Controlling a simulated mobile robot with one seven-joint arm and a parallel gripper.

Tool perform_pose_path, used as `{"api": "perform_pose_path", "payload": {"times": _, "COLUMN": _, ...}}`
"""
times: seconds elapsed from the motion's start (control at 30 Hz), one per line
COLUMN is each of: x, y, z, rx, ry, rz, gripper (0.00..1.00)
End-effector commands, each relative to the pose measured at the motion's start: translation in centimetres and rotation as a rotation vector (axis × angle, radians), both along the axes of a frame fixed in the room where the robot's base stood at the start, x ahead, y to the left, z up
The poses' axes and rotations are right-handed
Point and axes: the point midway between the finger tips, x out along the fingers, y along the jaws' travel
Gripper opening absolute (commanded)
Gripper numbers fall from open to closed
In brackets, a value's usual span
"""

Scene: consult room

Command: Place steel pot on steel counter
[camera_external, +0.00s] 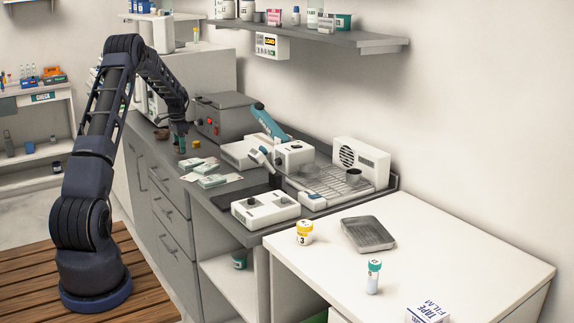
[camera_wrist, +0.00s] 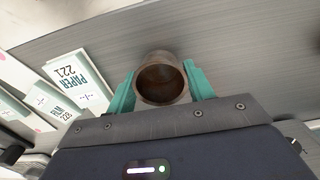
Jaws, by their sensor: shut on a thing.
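My gripper (camera_wrist: 160,88) has its teal fingers on either side of a brownish, round, open-topped metal pot (camera_wrist: 161,64) and is shut on it. The pot looks empty and upright. The counter's brushed surface (camera_wrist: 240,40) fills much of the wrist view. I cannot tell whether the pot touches it.
Labelled paper packs (camera_wrist: 77,80) lie left of the pot. Machines (camera_external: 266,209) crowd the counter's right half. A white table (camera_external: 460,232) adjoins it.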

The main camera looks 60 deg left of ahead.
Motion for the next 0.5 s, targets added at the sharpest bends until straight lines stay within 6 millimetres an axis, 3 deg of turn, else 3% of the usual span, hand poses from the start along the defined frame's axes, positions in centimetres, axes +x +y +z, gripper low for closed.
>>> {"api": "perform_pose_path", "payload": {"times": 0.1, "x": -0.02, "y": -0.03, "z": -1.0, "rx": -0.001, "ry": 0.001, "rz": 0.0, "gripper": 0.3}}
{"api": "perform_pose_path", "payload": {"times": 0.47, "x": -0.01, "y": -0.03, "z": -1.28, "rx": -0.001, "ry": 0.0, "rz": 0.0, "gripper": 0.3}}
{"api": "perform_pose_path", "payload": {"times": 0.5, "x": -0.01, "y": -0.02, "z": -1.26, "rx": 0.0, "ry": 0.0, "rz": 0.0, "gripper": 0.58}}
